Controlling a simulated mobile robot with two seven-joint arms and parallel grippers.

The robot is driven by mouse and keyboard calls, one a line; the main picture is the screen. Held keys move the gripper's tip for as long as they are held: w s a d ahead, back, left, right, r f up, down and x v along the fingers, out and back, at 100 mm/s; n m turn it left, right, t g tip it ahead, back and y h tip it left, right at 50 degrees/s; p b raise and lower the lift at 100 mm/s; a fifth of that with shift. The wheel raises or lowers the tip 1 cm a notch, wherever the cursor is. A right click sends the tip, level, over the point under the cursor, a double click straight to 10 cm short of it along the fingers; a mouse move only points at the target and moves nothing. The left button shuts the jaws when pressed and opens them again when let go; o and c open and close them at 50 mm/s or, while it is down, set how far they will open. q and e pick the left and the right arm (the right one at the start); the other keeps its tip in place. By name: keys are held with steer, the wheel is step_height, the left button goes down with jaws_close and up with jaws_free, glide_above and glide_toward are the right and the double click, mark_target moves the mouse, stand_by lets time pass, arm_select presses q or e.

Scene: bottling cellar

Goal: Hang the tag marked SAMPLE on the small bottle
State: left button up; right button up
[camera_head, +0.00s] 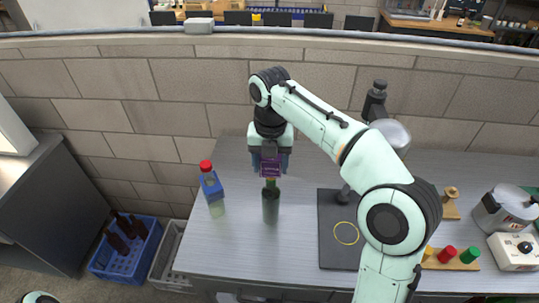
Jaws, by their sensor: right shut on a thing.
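My right gripper (270,158) points down and is shut on a purple tag (270,168) with faint, unreadable marking. A dark green bottle (271,205) stands upright on the grey table directly below the gripper. The tag's lower edge overlaps the top of the bottle's neck in the picture; I cannot tell whether they touch or whether the tag is around the neck. My left gripper is not seen.
A dark board (335,255) with a yellow ring (346,233) lies right of the bottle, partly behind my right arm. Coloured pegs, a steel pot (505,208) and a white device (515,252) are farther right. A blue crate (128,262) with brown bottles is on the floor.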

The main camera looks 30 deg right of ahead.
step_height(320, 180, down, 4)
steer(key=shift+f+b, duration=0.2)
steer(key=shift+b, duration=0.5)
arm_select(q)
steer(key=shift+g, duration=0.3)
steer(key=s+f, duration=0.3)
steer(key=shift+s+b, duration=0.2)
steer(key=shift+b, duration=0.2)
arm_select(e)
steer(key=shift+f, duration=0.65)
steer(key=shift+w, duration=0.1)
steer(key=shift+f, duration=0.1)
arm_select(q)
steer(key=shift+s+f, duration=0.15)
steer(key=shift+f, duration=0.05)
arm_select(e)
steer(key=shift+f, duration=0.45)
steer(key=shift+f, duration=0.3)
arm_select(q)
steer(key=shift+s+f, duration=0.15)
arm_select(e)
steer(key=shift+f, duration=0.35)
arm_select(q)
steer(key=shift+b, duration=0.3)
arm_select(e)
steer(key=shift+f, duration=0.15)
